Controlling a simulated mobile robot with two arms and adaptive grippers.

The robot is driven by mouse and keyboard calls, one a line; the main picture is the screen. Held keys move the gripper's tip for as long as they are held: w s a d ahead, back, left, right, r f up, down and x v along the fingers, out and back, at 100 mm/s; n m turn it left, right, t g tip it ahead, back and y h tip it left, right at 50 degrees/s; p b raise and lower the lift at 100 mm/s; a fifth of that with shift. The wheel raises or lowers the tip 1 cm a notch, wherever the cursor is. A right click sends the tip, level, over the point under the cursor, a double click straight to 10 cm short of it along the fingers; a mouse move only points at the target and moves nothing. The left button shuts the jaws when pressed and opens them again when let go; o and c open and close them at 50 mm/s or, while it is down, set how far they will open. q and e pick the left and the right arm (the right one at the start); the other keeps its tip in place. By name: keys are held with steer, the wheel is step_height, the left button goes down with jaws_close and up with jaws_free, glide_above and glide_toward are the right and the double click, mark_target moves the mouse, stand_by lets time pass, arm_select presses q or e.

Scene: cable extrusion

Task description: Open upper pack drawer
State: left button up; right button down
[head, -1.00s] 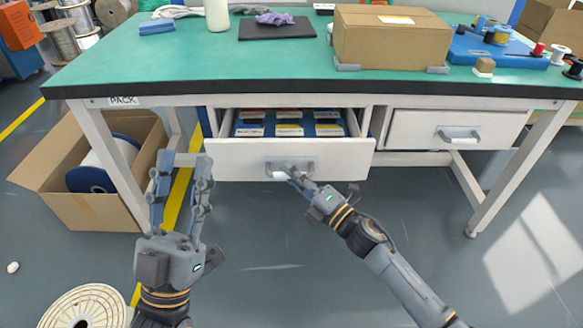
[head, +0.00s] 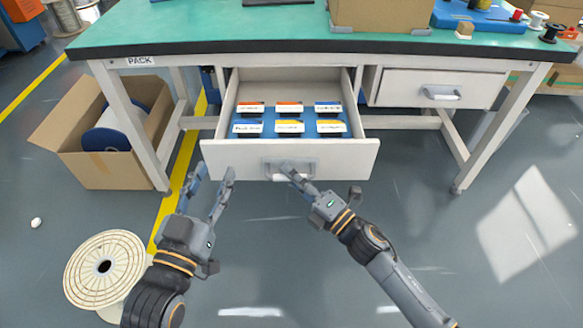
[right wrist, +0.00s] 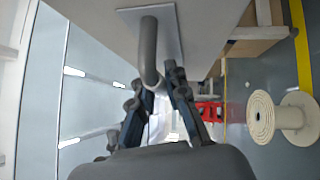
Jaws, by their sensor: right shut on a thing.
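The upper pack drawer (head: 235,157) is pulled well out under the left part of the table in the head view. Several labelled boxes (head: 289,126) show inside it. Its grey handle (head: 304,166) is on the front panel. My right gripper (head: 289,170) is shut on this handle. In the right wrist view its fingers (right wrist: 160,95) close around the bar of the handle (right wrist: 149,50).
The green-topped table (head: 210,30) carries a cardboard box (head: 385,14). A second drawer (head: 440,88) at the right is closed. An open carton (head: 100,165) with a spool stands at the left. A cream reel (head: 105,268) lies on the floor near my left arm.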

stand_by(0.3)
steer(key=c, duration=1.3)
jaws_free()
steer(key=shift+s, duration=0.1)
steer(key=v, duration=1.2)
steer(key=shift+r, duration=0.1)
